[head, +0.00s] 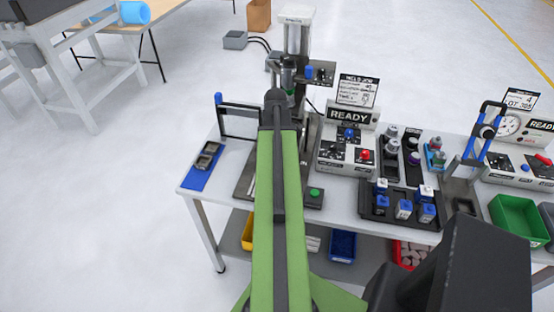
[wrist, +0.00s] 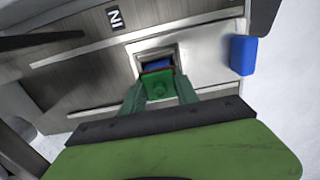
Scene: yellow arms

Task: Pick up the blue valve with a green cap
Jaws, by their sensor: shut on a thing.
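In the wrist view the blue valve (wrist: 155,66) with its green cap (wrist: 158,88) sits at a square, light-rimmed opening in a metal plate. My gripper (wrist: 160,94) has its two green fingers on either side of the cap, shut on the valve. The valve's lower part is hidden in the opening. I cannot tell whether it is lifted. In the head view my green arm reaches over the table to the press station (head: 298,40), and the arm hides my gripper's fingertips and the valve.
A blue block (wrist: 243,55) stands right of the opening. In the head view a control box (head: 346,150) stands right of my arm. A dark tray (head: 392,221) holds several blue valves. A blue mat (head: 193,181) lies left. A green bin (head: 517,222) stands far right.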

